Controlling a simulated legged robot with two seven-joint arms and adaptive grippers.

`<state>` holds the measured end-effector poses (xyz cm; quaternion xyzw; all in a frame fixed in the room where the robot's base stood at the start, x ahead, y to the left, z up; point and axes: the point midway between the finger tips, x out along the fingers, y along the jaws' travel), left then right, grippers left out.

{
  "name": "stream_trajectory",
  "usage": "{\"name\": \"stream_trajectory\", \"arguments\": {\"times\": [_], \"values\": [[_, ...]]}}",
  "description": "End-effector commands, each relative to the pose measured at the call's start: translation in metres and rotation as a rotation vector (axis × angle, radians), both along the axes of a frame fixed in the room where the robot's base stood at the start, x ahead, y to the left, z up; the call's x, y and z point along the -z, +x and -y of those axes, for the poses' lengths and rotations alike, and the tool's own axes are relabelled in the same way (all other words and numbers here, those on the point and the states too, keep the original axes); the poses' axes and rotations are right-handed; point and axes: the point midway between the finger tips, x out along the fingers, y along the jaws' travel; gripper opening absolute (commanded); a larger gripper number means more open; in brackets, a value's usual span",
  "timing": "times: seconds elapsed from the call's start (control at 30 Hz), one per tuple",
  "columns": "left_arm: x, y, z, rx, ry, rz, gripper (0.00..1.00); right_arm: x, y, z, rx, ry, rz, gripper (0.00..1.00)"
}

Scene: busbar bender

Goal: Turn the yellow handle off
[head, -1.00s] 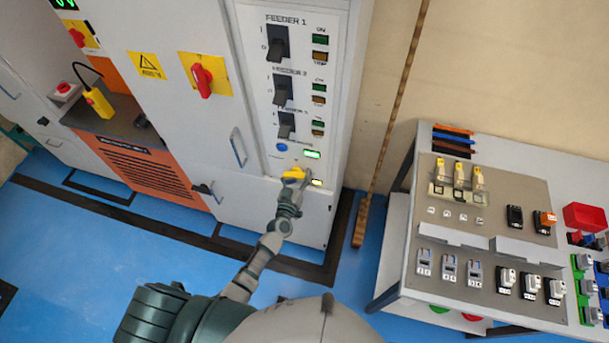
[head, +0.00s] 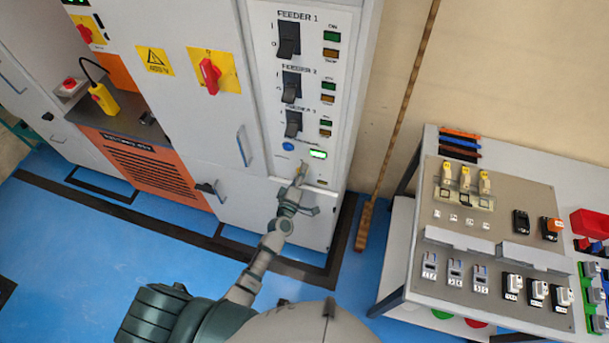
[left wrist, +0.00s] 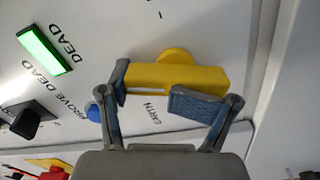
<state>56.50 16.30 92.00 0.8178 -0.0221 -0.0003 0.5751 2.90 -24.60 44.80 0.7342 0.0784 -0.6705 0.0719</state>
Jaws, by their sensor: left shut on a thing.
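The yellow handle (left wrist: 180,77) lies between the two blue-padded fingers of my left gripper (left wrist: 150,88) in the left wrist view. The fingers are shut on its bar, and its round yellow hub shows behind it against the pale panel. The label EARTH is printed beside it. In the head view my left gripper (head: 301,172) is at the bottom of the feeder panel (head: 273,110). There the handle is largely hidden by the gripper, and I cannot tell its angle. My right gripper is not in view.
A lit green DEAD indicator (left wrist: 46,49) and a black knob (left wrist: 34,119) are near the handle. Black feeder switches (head: 289,40) stand above it. A red rotary switch (head: 209,76) is to the left. A bench (head: 402,283) with small devices stands at right; blue floor is open.

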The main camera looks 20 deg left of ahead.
Motion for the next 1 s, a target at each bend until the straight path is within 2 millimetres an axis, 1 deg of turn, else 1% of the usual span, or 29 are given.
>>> {"name": "stream_trajectory", "arguments": {"times": [0.03,0.3,0.5,0.7,1.0], "values": [[0.0213,-0.0069,-0.0082,-0.01,-0.031,-0.037,0.27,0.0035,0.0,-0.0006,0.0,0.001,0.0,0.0],[0.0219,-0.0068,-0.0058,-0.006,-0.217,-0.043,0.28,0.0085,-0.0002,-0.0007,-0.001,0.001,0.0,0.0],[0.0223,-0.0069,-0.0032,-0.003,-0.3,-0.047,0.28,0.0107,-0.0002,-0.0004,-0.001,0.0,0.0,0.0],[0.0221,-0.0069,-0.0012,-0.002,-0.34,-0.049,0.28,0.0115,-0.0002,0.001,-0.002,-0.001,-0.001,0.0],[0.0221,-0.007,0.0009,0.0,-0.349,-0.051,0.28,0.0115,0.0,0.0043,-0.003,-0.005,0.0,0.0]]}}
